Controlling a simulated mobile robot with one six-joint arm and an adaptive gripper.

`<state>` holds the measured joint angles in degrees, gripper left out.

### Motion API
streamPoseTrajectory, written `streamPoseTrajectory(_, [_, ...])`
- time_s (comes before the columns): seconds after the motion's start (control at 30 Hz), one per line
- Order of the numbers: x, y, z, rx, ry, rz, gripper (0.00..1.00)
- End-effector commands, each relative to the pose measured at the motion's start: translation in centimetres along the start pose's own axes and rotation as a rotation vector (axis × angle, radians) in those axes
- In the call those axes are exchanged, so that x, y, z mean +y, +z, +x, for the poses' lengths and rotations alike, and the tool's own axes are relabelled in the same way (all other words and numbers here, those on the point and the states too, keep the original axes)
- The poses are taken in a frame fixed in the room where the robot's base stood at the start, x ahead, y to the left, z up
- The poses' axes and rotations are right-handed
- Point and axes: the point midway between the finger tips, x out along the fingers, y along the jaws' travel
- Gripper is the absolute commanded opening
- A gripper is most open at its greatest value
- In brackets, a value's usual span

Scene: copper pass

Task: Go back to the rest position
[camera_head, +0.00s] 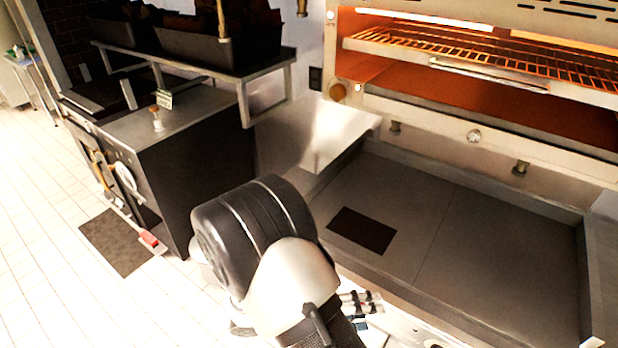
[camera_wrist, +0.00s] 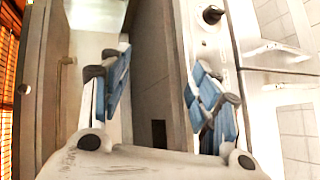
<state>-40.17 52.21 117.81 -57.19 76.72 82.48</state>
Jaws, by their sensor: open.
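My gripper (camera_wrist: 160,78) shows in the wrist view with its two blue-padded fingers spread wide apart. Nothing is held between them. Behind the fingers is a steel counter edge, seen sideways. In the head view my arm fills the bottom middle, in front of the counter's front edge, and hides most of the gripper. No separate task object is named.
A glowing grill (camera_head: 480,60) with a wire rack stands above a steel counter (camera_head: 480,240) at the right. A dark square (camera_head: 361,230) lies on the counter. A dark cabinet (camera_head: 200,165) stands at the left. The tiled floor (camera_head: 60,260) is mostly clear, with a dark mat (camera_head: 115,240).

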Motion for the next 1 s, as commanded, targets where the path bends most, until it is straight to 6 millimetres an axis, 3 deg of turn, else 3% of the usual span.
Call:
streamPoseTrajectory(0.03, [1.9, 0.4, 0.1, -0.055, -0.054, 0.014, 0.57])
streamPoseTrajectory(0.2, [6.7, 2.7, 0.0, -0.202, -0.259, 0.021, 0.57])
streamPoseTrajectory(0.47, [12.2, 6.8, -0.9, -0.286, -0.613, 0.071, 0.57])
streamPoseTrajectory(0.67, [15.3, 9.6, -2.3, -0.221, -0.873, 0.149, 0.57])
streamPoseTrajectory(1.0, [19.3, 12.5, -5.5, 0.085, -1.153, 0.323, 0.57])
